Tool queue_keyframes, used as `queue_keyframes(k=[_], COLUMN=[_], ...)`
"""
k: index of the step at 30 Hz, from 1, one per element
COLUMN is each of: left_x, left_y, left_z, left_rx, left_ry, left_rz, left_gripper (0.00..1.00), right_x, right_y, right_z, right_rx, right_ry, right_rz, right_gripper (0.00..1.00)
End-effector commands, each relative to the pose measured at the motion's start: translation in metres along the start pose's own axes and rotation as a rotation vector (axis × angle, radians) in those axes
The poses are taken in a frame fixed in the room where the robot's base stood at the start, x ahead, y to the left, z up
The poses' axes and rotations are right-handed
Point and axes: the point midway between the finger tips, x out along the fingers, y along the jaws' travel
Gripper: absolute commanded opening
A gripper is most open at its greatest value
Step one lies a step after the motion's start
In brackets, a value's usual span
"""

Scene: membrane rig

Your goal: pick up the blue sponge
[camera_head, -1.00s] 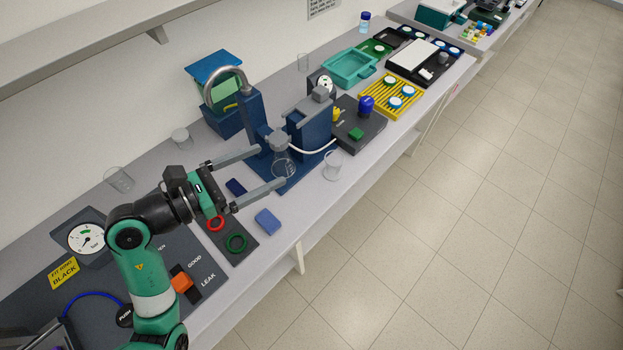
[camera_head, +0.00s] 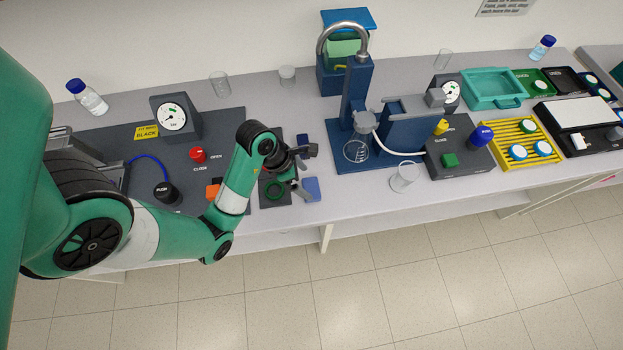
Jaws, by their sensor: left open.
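The blue sponge (camera_head: 312,188) is a small light-blue block on the bench near its front edge, beside the dark mat (camera_head: 273,150). My left gripper (camera_head: 307,171) is open, with its jaws parted just behind the sponge. One finger shows close to the sponge's left side; I cannot tell whether they touch. Nothing shows between the jaws. My right gripper is not in view.
A dark blue block (camera_head: 303,140) lies behind the gripper. The blue rig stand (camera_head: 363,152) and a glass beaker (camera_head: 405,177) stand to the right. The front bench edge is close.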

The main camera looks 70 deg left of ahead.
Motion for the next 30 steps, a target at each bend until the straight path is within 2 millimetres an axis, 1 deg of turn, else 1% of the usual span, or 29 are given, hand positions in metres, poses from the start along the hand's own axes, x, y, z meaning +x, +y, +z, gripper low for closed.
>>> queue_keyframes(k=[2,4,9,12,14,20,24,26,27,30], left_x=[0.0,0.006,0.038,0.049,0.051,0.051,0.05,0.05,0.05,0.05], left_y=[0.0,0.0,0.001,0.001,0.001,0.001,0.001,0.001,0.001,0.001], left_z=[0.001,-0.001,-0.008,-0.007,-0.006,-0.005,-0.005,-0.005,-0.005,-0.005], left_rx=[0.0,-0.001,-0.001,0.0,0.0,-0.001,-0.001,-0.001,0.0,0.0], left_ry=[-0.001,0.0,0.002,0.0,0.0,-0.001,-0.001,-0.001,-0.001,-0.001], left_rz=[0.0,0.0,-0.002,0.0,0.0,0.0,0.0,0.0,0.0,0.0], left_gripper=[1.0,1.0,1.0,1.0,1.0,1.0,0.75,0.64,0.57,0.41], right_x=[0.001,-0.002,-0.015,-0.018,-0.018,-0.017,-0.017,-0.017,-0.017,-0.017], right_y=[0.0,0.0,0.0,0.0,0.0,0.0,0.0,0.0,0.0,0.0], right_z=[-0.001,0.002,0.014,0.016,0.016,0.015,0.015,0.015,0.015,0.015], right_rx=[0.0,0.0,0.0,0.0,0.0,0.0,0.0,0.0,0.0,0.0], right_ry=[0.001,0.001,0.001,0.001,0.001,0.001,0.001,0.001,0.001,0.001], right_rz=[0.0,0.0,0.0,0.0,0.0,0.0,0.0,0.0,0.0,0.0], right_gripper=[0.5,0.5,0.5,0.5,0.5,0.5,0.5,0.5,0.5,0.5])
